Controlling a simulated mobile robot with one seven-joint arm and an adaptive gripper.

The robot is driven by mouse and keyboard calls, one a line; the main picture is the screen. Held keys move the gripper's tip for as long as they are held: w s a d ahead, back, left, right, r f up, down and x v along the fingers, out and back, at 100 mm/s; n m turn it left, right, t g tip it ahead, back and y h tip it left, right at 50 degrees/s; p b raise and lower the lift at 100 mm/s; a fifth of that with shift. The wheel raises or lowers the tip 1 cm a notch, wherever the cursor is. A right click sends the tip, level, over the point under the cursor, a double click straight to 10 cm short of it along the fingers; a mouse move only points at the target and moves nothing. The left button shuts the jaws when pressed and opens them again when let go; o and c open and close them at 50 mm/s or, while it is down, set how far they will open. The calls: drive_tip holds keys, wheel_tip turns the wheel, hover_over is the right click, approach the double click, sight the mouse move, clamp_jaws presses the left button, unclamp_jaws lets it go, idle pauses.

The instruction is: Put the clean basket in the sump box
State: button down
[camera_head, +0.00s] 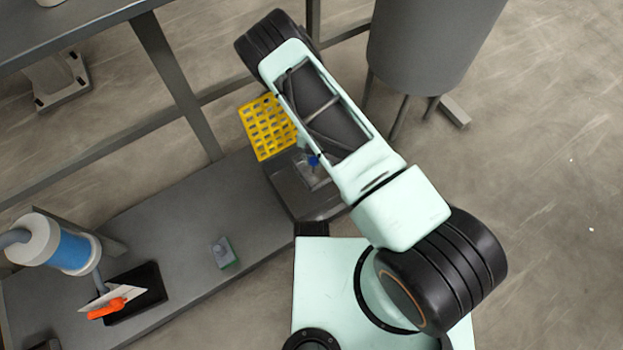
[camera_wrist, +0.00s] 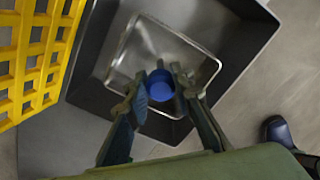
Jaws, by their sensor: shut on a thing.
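The basket (camera_wrist: 190,60) is a shiny square metal pan in the wrist view. A round blue knob (camera_wrist: 160,86) shows over its middle. My gripper (camera_wrist: 163,80) is shut on this knob, one finger on each side. The dark grey sump box (camera_wrist: 90,92) surrounds the basket in this view. Whether the basket rests on the box floor or hangs above it, I cannot tell. In the head view the basket (camera_head: 314,174) shows partly below my arm, over the sump box (camera_head: 284,186). My fingers are hidden there.
A yellow grate (camera_head: 262,132) stands close left of the box, also in the wrist view (camera_wrist: 32,60). A grey tank (camera_head: 430,45) is at upper right. The grey platform (camera_head: 170,225) carries a blue-and-white cylinder (camera_head: 70,245), a small green-based item (camera_head: 224,253) and an orange-handled trowel (camera_head: 108,307).

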sight(314, 172)
wheel_tip(314, 172, down, 10)
drive_tip(key=b, duration=0.3)
drive_tip(key=shift+r, duration=0.25)
drive_tip(key=shift+f+b, duration=0.2)
drive_tip(key=shift+b, duration=0.15)
drive_tip(key=c, duration=1.7)
unclamp_jaws()
wheel_tip(314, 172, up, 12)
drive_tip(key=p, duration=0.4)
drive_tip(key=shift+s+r+p, duration=0.1)
drive_tip(key=shift+r+p, duration=0.1)
drive_tip(key=shift+p, duration=0.1)
